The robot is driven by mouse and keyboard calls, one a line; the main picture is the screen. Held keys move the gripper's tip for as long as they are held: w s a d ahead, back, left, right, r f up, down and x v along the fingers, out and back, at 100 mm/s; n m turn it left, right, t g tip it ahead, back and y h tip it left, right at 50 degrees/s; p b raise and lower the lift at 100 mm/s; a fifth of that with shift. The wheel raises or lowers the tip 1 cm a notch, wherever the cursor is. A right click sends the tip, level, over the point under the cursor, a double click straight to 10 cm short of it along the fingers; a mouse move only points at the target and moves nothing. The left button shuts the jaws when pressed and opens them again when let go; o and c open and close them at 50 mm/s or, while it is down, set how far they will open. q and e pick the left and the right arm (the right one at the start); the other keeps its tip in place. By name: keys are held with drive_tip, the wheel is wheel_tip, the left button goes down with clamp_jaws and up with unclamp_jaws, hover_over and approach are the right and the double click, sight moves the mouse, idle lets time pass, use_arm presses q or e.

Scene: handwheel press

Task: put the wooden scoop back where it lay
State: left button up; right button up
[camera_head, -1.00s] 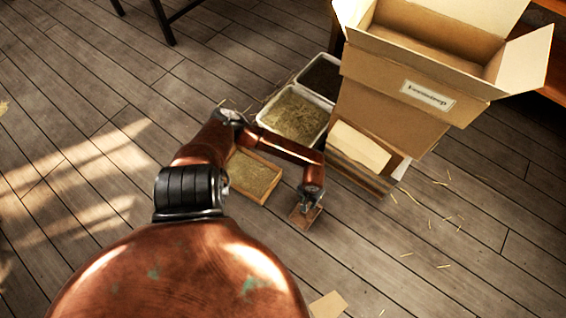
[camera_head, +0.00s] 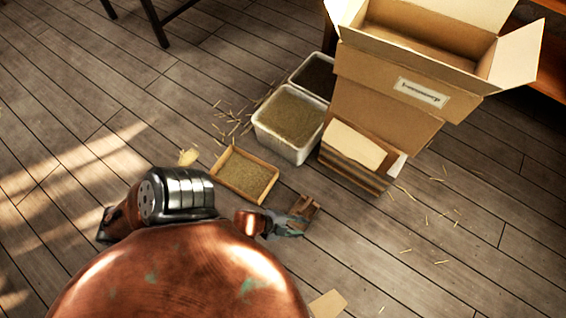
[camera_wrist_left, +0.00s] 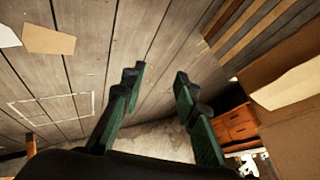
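A small brown wooden piece (camera_head: 305,207) lies on the floor in front of the striped box in the head view. It may be the wooden scoop or a rest for it; its shape is too small to tell. My left gripper (camera_head: 289,226) is close beside it, on its lower left. In the left wrist view the green fingers of my left gripper (camera_wrist_left: 158,85) stand apart, with only floorboards between them and nothing held. The scoop is not clearly recognisable in the wrist view. My right gripper is out of view.
A shallow wooden tray of grain (camera_head: 272,190), a pale bin (camera_head: 300,157) and a striped box (camera_head: 350,175) stand nearby. A tall open carton (camera_head: 385,105) rises behind. A cardboard scrap (camera_head: 328,303) lies on the floor. Floor at the right is mostly clear, with loose straw.

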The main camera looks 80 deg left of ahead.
use_arm(q)
drive_tip(key=s+d+f+n+g+h, duration=0.2)
drive_tip(key=s+d+f+n+g, duration=0.1)
drive_tip(key=s+n, duration=0.6)
drive_tip(key=s+d+g, duration=0.1)
drive_tip(key=s+d, duration=0.1)
drive_tip(key=s, duration=0.2)
drive_tip(key=shift+f, duration=0.15)
